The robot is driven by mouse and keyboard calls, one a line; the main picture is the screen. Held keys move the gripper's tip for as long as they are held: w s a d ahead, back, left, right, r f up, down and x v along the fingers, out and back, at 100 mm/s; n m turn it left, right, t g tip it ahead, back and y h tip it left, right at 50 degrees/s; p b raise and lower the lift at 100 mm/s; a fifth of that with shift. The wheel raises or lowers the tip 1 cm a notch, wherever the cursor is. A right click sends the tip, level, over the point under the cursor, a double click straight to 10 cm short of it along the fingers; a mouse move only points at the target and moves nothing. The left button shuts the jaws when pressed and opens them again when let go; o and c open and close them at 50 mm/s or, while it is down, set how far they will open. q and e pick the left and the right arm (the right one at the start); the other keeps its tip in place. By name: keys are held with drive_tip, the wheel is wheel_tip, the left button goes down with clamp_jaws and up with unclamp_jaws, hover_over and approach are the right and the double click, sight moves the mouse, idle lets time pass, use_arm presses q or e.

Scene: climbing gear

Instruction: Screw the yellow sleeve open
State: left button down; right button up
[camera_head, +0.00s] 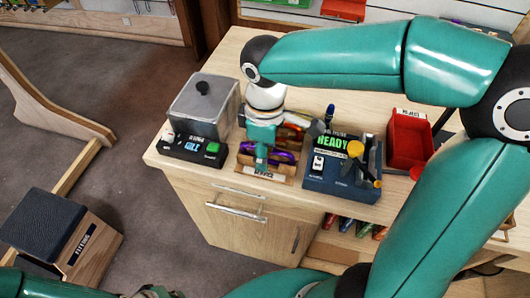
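My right gripper (262,156) hangs down from its wrist over a wooden tray (283,178) at the bench's front edge. Its fingertips are small and partly lost against the tray, so I cannot tell whether they are open or shut. My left gripper's fingers are not in view; only teal arm parts show along the bottom edge.
A red bin (408,139) stands right of the device. My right arm covers much of the right side. A padded wooden box (62,232) stands lower left.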

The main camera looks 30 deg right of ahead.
drive_tip(key=shift+f+b, duration=0.55)
drive_tip(key=shift+f, duration=0.25)
drive_tip(key=shift+w+d, duration=0.1)
drive_tip(key=shift+w+d, duration=0.4)
drive_tip(key=shift+d, duration=0.1)
drive_tip(key=shift+r+p, duration=0.15)
drive_tip(key=shift+p, duration=0.15)
drive_tip(key=shift+r+p, duration=1.2)
drive_tip(key=shift+r, duration=0.1)
drive_tip(key=shift+s+a, duration=0.45)
drive_tip(key=shift+a, duration=0.2)
drive_tip(key=shift+f+b, duration=0.25)
drive_tip(key=shift+b, duration=0.1)
